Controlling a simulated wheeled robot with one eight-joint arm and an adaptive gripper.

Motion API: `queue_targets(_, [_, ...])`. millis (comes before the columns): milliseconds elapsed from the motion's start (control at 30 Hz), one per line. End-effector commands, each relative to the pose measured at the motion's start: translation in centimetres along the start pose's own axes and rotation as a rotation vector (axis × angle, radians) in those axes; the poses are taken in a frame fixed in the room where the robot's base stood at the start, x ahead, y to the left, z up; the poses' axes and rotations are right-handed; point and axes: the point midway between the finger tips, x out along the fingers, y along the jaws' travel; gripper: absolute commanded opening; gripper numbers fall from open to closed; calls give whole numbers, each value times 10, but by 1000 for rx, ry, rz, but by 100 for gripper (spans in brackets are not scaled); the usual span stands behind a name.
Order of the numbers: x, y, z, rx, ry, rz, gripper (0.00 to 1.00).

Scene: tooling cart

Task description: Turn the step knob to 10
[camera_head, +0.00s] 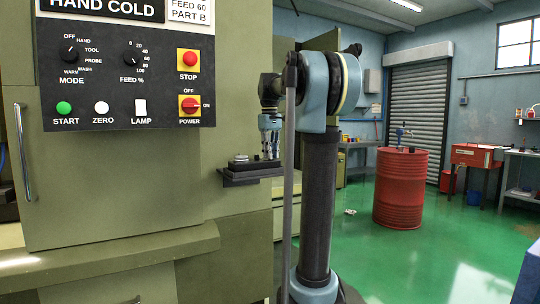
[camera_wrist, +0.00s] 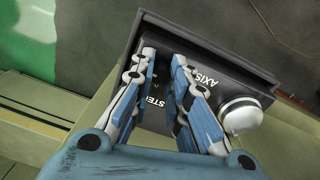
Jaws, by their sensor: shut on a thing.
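A small dark control box (camera_wrist: 196,50) sits on a bracket on the machine's side, and it also shows in the head view (camera_head: 238,171). The wrist view shows parts of the labels "STEP" and "AXIS" on its top. My gripper (camera_wrist: 163,60) points down at the box, with its two blue-and-white fingers on either side of the STEP label. In the head view my gripper (camera_head: 269,155) is at the right part of the box. It is shut on the step knob, which the fingers largely hide. The knob's pointer and the step numbers cannot be read.
A round silver-white knob (camera_wrist: 240,114) stands on the box close beside the right finger. The machine's main panel (camera_head: 120,75) with knobs and buttons is left of my arm. A red drum (camera_head: 402,190) stands on the open green floor at the right.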

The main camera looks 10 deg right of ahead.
Motion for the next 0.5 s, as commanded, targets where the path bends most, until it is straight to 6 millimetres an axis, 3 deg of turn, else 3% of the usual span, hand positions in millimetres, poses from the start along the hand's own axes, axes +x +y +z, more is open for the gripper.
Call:
queue_targets(233, [0,0,0,0,0,-1,0])
queue_targets(267, [0,0,0,0,0,-1,20])
queue_targets(333, [0,0,0,0,0,0,36])
queue_targets(500, [0,0,0,-1,0,0,38])
